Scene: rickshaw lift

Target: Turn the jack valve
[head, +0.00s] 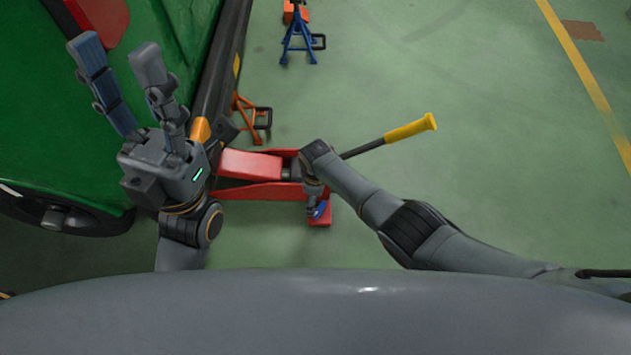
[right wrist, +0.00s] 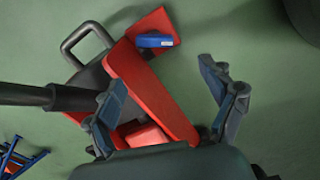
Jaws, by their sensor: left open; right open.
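A red floor jack (head: 250,165) lies on the floor beside the green vehicle. Its black lever with a yellow grip (head: 408,130) points right. A small blue part (right wrist: 155,41) sits on the end of a red jack bar in the right wrist view; I cannot tell for sure whether it is the valve. My right gripper (right wrist: 162,77) is open, its two fingers apart on either side of the red bar, short of the blue part. In the head view my right arm hides part of the jack. My left gripper (head: 118,70) is open and empty, raised in front of the vehicle.
The green vehicle (head: 160,75) with a dark wheel (head: 60,215) fills the left. An orange jack stand (head: 250,112) stands beside it, and a blue stand (head: 300,40) farther back. The green floor at right is clear, crossed by a yellow line (head: 580,65).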

